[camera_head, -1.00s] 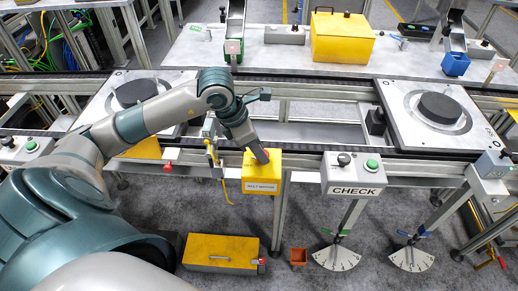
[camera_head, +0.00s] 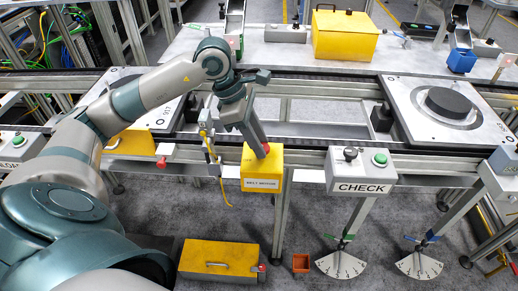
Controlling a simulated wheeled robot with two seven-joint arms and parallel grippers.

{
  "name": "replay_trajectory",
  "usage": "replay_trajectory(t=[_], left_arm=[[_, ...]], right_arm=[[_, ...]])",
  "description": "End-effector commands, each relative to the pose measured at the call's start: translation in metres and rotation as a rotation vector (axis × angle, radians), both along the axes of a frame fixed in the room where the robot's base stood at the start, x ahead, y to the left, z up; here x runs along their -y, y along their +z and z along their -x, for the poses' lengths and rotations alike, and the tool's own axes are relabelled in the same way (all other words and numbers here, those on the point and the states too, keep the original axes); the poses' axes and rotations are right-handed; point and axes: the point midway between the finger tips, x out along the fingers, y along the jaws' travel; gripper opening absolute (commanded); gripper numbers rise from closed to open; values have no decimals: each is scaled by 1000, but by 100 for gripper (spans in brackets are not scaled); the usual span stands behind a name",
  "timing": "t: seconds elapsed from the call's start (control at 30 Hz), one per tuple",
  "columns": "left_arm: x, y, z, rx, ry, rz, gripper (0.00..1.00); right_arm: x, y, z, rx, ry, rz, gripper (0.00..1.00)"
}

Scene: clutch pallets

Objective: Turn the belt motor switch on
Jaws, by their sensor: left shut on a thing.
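The yellow belt motor box (camera_head: 262,172) carries a "BELT MOTOR" label on its front and hangs at the front rail, near the middle of the view. A small red part, seemingly the switch (camera_head: 266,149), shows at the top of the box beside my fingertips. My left gripper (camera_head: 261,151) points down at the top of this box and is shut on the switch. The fingers hide most of the switch, so I cannot tell which way it is set. My right gripper is not in view.
A grey CHECK box (camera_head: 361,172) with a black knob and green button stands to the right. Pallets with black discs (camera_head: 452,103) sit on the conveyor.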

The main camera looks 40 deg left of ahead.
Motion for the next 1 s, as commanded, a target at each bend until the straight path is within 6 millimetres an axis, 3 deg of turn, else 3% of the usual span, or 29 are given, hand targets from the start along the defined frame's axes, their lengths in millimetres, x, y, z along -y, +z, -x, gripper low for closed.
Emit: replay_trajectory(t=[0.1,0.27,0.7,1.0], left_arm=[[-1,-3,-2,5,-70,1,7],[-1,-2,-3,5,-170,1,7],[-1,-2,-7,6,-502,1,7],[-1,0,-8,3,-679,1,7]], right_arm=[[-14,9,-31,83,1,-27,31],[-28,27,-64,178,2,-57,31],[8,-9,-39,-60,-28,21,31],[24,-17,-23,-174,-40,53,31]])
